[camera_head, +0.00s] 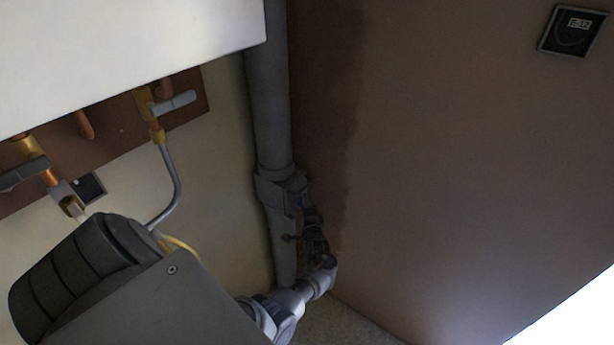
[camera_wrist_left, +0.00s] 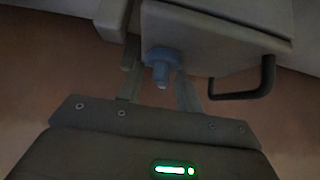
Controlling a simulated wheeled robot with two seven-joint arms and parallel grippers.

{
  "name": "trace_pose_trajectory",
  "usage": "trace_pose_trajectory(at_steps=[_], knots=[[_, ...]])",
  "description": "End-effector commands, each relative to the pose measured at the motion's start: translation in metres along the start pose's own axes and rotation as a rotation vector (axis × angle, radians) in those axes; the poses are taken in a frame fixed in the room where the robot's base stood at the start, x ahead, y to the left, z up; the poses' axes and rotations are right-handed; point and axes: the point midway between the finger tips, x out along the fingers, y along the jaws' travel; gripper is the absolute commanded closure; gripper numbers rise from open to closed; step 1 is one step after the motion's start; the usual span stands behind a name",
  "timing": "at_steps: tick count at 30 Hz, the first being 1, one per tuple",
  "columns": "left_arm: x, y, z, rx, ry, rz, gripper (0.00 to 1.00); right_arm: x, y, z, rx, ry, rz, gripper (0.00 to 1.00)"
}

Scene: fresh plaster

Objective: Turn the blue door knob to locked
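The blue door knob (camera_wrist_left: 160,62) shows in the left wrist view, on a pale grey housing (camera_wrist_left: 225,45) with a dark bar handle (camera_wrist_left: 248,88). My left gripper (camera_wrist_left: 158,82) has its two fingers spread, one on each side of the knob. A gap shows beside the knob's narrow tip; contact farther in is unclear. In the head view my left gripper (camera_head: 308,222) is small and dark, up against the grey vertical pipe in the corner. The knob cannot be made out there. Its lock marking is not readable. My right gripper is not in view.
A grey vertical pipe (camera_head: 270,110) runs down the corner by a brown wall (camera_head: 450,170). A white cabinet (camera_head: 120,50) hangs at upper left above copper pipes and valves (camera_head: 160,105). A dark plate marked E-12 (camera_head: 574,31) is on the wall at upper right.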

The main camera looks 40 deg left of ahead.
Motion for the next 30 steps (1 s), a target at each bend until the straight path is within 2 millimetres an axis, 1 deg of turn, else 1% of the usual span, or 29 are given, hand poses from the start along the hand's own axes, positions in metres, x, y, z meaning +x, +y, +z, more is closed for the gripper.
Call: trace_pose_trajectory(at_steps=[5, 8, 11, 18, 21, 25, 30], knots=[[-0.003, 0.001, -0.001, 0.0, 0.002, 0.001, 0.66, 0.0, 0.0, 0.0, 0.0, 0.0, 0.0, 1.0], [-0.013, 0.001, -0.002, -0.001, 0.005, 0.002, 0.66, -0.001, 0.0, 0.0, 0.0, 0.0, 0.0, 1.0], [-0.031, 0.0, -0.001, -0.002, 0.004, 0.002, 0.66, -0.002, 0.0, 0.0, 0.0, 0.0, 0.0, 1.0], [-0.079, 0.0, 0.0, -0.002, 0.001, 0.001, 0.66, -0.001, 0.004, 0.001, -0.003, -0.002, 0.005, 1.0], [-0.093, 0.0, 0.001, -0.001, 0.0, 0.0, 0.66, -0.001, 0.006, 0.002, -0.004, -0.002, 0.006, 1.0], [-0.105, 0.0, 0.002, 0.0, -0.002, -0.001, 0.66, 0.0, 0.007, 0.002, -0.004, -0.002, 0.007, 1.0], [-0.109, -0.001, 0.002, -0.001, -0.003, -0.002, 0.66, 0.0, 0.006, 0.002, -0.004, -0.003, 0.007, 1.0]])
